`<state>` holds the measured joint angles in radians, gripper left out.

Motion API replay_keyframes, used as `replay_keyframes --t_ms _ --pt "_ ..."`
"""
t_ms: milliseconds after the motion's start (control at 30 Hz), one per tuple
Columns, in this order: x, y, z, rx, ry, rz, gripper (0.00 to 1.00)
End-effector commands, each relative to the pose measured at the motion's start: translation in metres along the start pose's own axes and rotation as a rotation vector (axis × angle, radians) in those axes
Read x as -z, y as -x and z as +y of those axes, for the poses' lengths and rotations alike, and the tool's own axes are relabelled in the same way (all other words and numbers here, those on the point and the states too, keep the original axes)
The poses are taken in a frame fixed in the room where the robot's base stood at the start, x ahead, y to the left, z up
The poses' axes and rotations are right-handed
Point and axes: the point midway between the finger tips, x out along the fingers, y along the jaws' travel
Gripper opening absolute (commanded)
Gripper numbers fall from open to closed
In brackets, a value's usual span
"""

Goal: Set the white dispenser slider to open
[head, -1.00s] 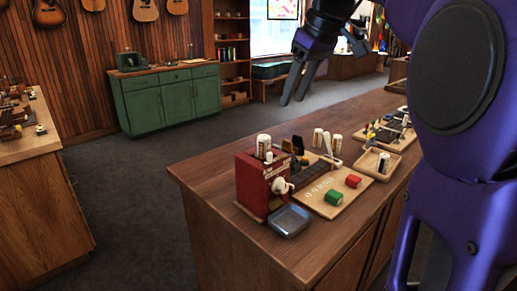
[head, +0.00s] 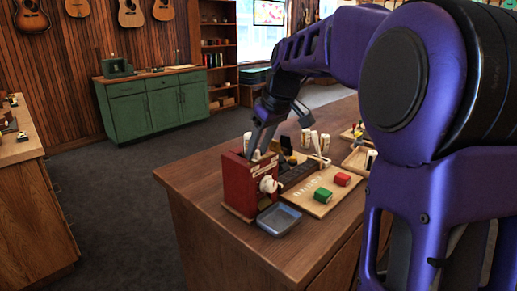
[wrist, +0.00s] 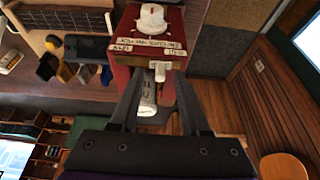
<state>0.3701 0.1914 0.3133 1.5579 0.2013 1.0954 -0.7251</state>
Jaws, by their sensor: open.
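The red dispenser (head: 240,188) stands on the near left end of the wooden counter, with a white knob (head: 267,184) on its face. In the wrist view the white slider (wrist: 160,71) sticks out of the dispenser's top edge, nearer the right-hand small label (wrist: 176,53) than the left-hand one (wrist: 122,48). The label lettering is too small to read surely. My gripper (head: 258,152) is open and points down at the dispenser's top. In the wrist view its fingertips (wrist: 159,76) lie on either side of the slider, with gaps; contact is not visible. A white cylinder (wrist: 148,102) shows between the fingers.
A grey tray (head: 279,219) sits before the dispenser. Right of it are a wooden board (head: 306,202) with a green block (head: 323,195) and a red block (head: 342,179). White cylinders (head: 325,143) stand behind. The counter's front right is bare.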

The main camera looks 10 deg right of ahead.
Motion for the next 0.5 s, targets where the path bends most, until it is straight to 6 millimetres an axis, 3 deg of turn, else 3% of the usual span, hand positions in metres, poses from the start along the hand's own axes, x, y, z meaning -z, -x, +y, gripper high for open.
replay_keyframes --t_ms 267,500 --pt "0.0001 -0.0015 0.0000 0.000 0.000 0.000 0.46" --pt "0.0000 -0.0013 0.0001 0.000 0.000 0.000 0.05"
